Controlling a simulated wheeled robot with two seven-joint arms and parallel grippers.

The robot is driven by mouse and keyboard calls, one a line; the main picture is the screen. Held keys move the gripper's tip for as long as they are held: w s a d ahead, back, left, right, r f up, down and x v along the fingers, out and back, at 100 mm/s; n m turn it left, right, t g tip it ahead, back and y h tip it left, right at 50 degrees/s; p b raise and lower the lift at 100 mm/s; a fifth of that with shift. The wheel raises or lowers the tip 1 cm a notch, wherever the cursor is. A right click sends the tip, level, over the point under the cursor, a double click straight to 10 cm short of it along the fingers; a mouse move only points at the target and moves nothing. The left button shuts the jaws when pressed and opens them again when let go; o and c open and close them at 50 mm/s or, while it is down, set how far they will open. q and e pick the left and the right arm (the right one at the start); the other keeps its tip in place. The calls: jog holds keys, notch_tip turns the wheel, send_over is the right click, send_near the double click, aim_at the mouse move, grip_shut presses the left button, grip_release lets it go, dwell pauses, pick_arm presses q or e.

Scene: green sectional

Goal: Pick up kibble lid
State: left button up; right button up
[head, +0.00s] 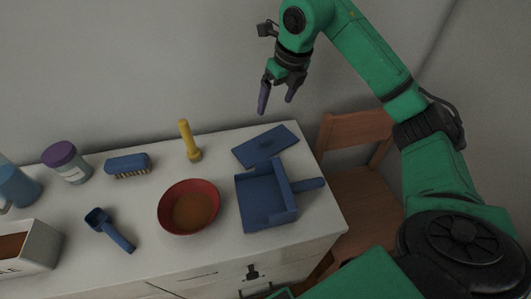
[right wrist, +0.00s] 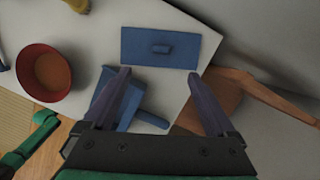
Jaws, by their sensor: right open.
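The kibble lid (head: 252,155) is a flat blue rectangle with a small raised handle, lying flat at the back right of the white cabinet top. In the right wrist view the lid (right wrist: 140,50) is just beyond the fingertips, its handle between the two finger lines. My right gripper (head: 276,104) is open and empty, held above and behind the lid, fingers pointing down. It also shows in the right wrist view (right wrist: 158,76), fingers spread wide. A white box with brown contents and partly visible lettering (head: 42,250) stands at the front left. My left gripper is not in view.
A blue dustpan (head: 265,205) lies just in front of the lid. A red bowl (head: 188,226), yellow upright object (head: 188,140), blue scoop (head: 112,232), brush (head: 128,163) and purple-lidded jar (head: 67,163) stand left. A wooden chair (head: 350,130) is beside the cabinet; a wall is behind.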

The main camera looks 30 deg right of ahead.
aim_at(266, 139)
jog(key=x, duration=1.7)
jog(key=shift+s+d+f+p, duration=0.2)
jog(key=shift+s+p, duration=0.15)
jog(key=shift+s, duration=0.05)
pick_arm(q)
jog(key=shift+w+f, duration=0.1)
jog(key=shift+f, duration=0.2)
pick_arm(e)
jog(key=shift+r, duration=0.1)
grip_shut()
